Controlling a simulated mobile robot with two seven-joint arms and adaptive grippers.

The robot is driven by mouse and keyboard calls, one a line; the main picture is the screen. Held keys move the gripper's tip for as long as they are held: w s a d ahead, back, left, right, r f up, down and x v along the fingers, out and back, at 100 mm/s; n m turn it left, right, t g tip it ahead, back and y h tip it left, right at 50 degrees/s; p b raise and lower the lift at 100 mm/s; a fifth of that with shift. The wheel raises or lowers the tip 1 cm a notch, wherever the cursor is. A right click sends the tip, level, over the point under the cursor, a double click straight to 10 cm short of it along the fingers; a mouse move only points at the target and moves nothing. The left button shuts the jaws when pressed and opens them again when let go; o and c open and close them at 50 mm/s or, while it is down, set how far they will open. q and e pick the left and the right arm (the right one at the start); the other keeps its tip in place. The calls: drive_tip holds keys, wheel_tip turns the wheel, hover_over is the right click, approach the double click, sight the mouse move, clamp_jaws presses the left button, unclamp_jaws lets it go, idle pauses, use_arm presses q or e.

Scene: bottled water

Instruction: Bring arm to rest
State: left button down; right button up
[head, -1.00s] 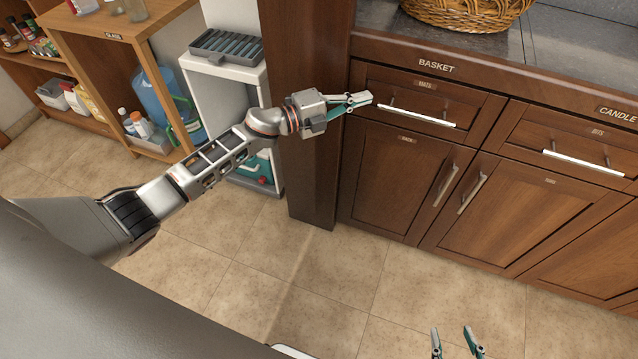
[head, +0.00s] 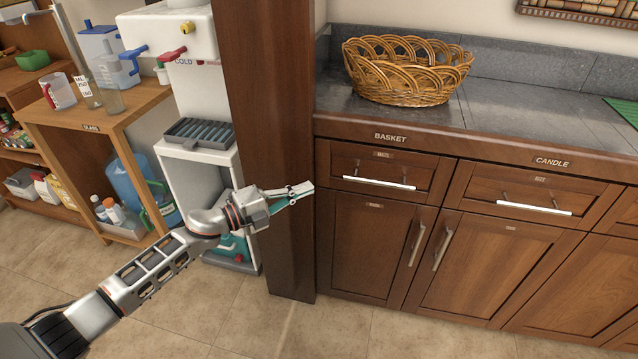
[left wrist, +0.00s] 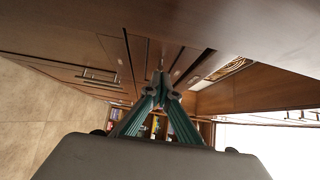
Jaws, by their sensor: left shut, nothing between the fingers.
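My left arm comes in from the lower left in the head view. Its gripper (head: 303,190) is shut and empty, in front of the dark wooden post and the left edge of the cabinet. In the left wrist view the green-grey fingers of the left gripper (left wrist: 161,78) meet at their tips with nothing between them. Cabinet fronts show beyond them. My right gripper is not in view now.
A cabinet (head: 365,250) with drawers and bar handles (head: 379,183) stands to the right. A wicker basket (head: 408,70) sits on its grey counter (head: 500,115). A water dispenser (head: 185,80) and wooden shelf (head: 105,122) with bottles stand left. Floor is clear in front.

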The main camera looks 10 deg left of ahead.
use_arm(q)
drive_tip(key=s+f+n+y+p, duration=0.3)
drive_tip(key=s+n, duration=0.4)
drive_tip(key=s, duration=0.5)
drive_tip(key=s+f+n+g+y+p, duration=0.1)
drive_tip(key=s+f+n+y+p, duration=0.2)
drive_tip(key=s, duration=1)
drive_tip(key=s+f+n+g+y+p, duration=0.1)
drive_tip(key=s+f+n+y+p, duration=0.2)
drive_tip(key=s+f+n, duration=0.5)
drive_tip(key=s+n+y, duration=0.1)
drive_tip(key=s+n, duration=0.3)
drive_tip(key=s, duration=0.1)
drive_tip(key=shift+a+n, duration=0.2)
drive_tip(key=shift+n, duration=0.2)
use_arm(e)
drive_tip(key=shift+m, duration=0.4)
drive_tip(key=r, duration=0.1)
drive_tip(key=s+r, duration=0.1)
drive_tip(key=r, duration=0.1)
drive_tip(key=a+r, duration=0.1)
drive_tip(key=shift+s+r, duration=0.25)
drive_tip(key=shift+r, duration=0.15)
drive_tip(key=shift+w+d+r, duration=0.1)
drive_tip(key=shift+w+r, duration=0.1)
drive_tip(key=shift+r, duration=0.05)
